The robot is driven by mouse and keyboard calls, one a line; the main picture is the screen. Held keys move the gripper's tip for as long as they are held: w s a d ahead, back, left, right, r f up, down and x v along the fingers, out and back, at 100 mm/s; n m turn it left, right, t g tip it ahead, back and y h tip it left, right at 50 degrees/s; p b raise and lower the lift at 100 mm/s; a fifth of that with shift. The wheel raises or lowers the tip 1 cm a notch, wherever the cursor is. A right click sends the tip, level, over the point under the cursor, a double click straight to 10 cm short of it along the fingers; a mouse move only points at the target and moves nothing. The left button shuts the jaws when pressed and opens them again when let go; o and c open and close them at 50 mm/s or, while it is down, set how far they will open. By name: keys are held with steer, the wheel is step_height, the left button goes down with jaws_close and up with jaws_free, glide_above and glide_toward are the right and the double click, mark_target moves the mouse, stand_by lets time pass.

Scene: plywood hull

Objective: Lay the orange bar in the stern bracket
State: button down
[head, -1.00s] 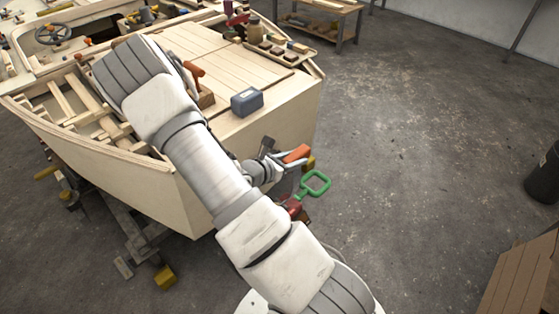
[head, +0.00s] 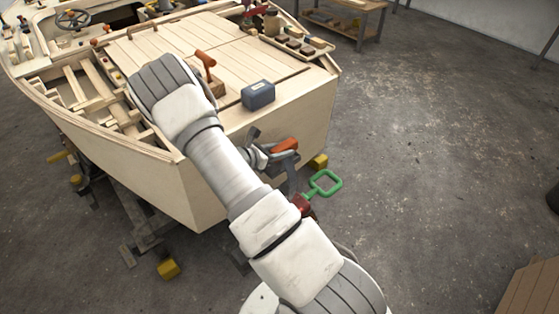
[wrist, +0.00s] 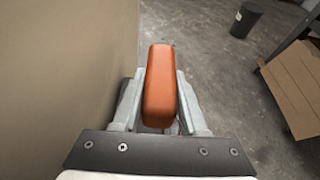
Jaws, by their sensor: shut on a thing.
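The orange bar (wrist: 161,82) is between the two pale fingers of my gripper (wrist: 160,108) in the wrist view, pointing away from the palm. My gripper is shut on it. In the head view the orange bar (head: 285,145) shows small, just outside the stern face of the plywood hull (head: 290,118). In the wrist view the hull wall (wrist: 65,75) stands close to the left of the fingers. Dark grey parts show just under the bar in the head view; I cannot tell whether they are the stern bracket or my gripper.
A red piece with a green loop handle (head: 326,183) is right below my gripper. A blue-grey box (head: 258,95) and an orange-handled tool (head: 205,60) are on the deck. A tray of blocks (head: 296,41) is at the deck's far edge.

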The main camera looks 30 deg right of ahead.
mark_target(279, 164)
steer(key=shift+w+a+f, duration=0.15)
steer(key=shift+w+f, duration=0.25)
steer(key=shift+w, duration=0.15)
steer(key=shift+f+b, duration=0.7)
steer(key=shift+f, duration=1.2)
steer(key=shift+f, duration=0.2)
steer(key=shift+c, duration=2.2)
jaws_free()
